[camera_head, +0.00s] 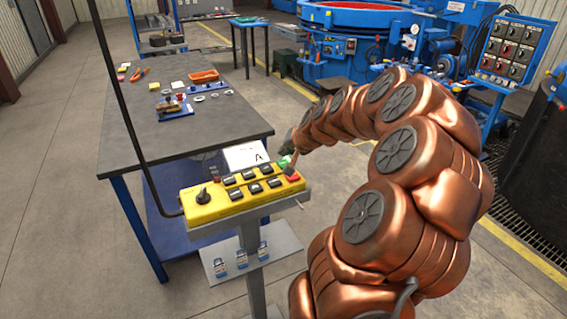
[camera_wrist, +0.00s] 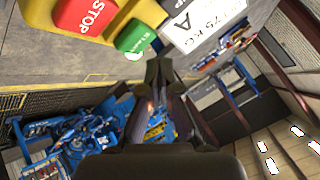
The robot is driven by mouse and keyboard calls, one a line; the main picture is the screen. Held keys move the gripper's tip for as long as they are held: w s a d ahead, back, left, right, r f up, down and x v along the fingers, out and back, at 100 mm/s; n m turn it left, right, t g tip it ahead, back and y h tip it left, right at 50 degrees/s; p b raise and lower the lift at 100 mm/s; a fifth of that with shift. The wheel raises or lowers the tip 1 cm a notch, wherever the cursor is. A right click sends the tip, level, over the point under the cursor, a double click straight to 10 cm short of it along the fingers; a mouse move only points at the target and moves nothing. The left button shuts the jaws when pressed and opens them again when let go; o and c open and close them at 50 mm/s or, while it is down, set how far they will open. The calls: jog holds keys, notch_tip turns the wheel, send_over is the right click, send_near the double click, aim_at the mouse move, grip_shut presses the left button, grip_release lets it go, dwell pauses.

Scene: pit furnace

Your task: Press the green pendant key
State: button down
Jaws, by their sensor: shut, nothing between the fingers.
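The yellow pendant (camera_head: 222,203) stands on a grey post at the front edge of the workbench. Its green key (camera_head: 284,162) is at the far right end, next to the red key (camera_head: 293,177). In the wrist view the green key (camera_wrist: 134,37) sits beside the red STOP key (camera_wrist: 86,14) and a white label. My gripper (camera_wrist: 160,68) is shut and empty, its tips just below the green key in that view. In the head view it is largely hidden by my arm at the pendant's right end. I cannot tell whether the tips touch the key.
A white card (camera_head: 245,157) marked A stands behind the keys. Padlocks (camera_head: 241,258) hang on a lower plate. Blue furnace equipment (camera_head: 345,62) stands behind my arm.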

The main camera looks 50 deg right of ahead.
aim_at(285, 163)
jog(key=shift+r, duration=2.1)
